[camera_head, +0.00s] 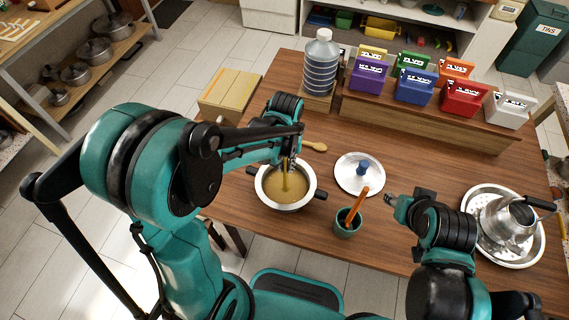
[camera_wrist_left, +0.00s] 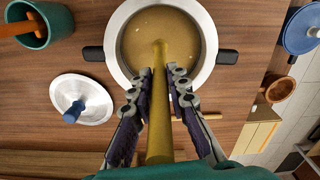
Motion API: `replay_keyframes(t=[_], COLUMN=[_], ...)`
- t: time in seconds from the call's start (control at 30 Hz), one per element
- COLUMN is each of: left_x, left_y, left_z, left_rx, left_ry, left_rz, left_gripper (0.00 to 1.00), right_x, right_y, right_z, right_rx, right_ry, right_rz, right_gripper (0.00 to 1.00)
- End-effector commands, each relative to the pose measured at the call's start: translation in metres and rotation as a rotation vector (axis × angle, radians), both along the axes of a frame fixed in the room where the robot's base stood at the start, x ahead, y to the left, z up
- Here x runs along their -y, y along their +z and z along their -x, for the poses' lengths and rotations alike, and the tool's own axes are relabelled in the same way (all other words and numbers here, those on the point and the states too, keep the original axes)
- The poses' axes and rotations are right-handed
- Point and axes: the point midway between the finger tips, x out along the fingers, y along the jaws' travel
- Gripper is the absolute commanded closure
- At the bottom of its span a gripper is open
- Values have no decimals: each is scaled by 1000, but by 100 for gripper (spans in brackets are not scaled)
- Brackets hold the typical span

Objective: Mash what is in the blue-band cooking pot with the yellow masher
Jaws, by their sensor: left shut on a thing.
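The cooking pot (camera_head: 310,194) stands on the wooden table, silver with two dark side handles; no blue band shows from above. It also shows in the left wrist view (camera_wrist_left: 211,42). It holds a yellow-brown mash or liquid (camera_wrist_left: 135,45). My left gripper (camera_head: 288,158) is above the pot, shut on the yellow masher (camera_wrist_left: 159,120), whose handle runs down into the contents. The masher's lower end is hidden in them. The masher also shows in the head view (camera_head: 285,180). My right gripper (camera_head: 393,203) is over the table to the right; its fingers are too small to read.
A lid with a blue knob (camera_head: 350,184) lies right of the pot. A teal cup (camera_head: 346,231) holding an orange-handled utensil stands near it. A wooden spoon (camera_head: 316,146) lies behind the pot. A kettle (camera_head: 500,222) sits on a round tray (camera_head: 535,245). Colored boxes line the back.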

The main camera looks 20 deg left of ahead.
Motion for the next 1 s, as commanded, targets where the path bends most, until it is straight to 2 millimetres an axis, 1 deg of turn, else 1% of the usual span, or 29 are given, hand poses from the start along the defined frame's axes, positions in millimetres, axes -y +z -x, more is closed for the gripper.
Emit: replay_keyframes(t=[0.03, 0.13, 0.43, 0.57, 1.0], left_x=[2, 4, 4, 4, 4], left_y=[9, 16, 16, 21, 67], left_z=[1, 3, 4, 4, 4], left_rx=[0, 0, 0, 0, 0], left_ry=[-1, -1, -1, -1, -1], left_rz=[0, 0, 0, 0, 0], left_gripper=[100, 100, 100, 100, 100], right_x=[0, 0, 0, 0, 0], right_y=[8, 13, 12, 16, 52], right_z=[0, 0, 0, 0, 0], right_rx=[0, 0, 0, 0, 0], right_ry=[0, 0, 0, 0, 0], right_rz=[0, 0, 0, 0, 0], right_gripper=[60, 60, 60, 60, 60])
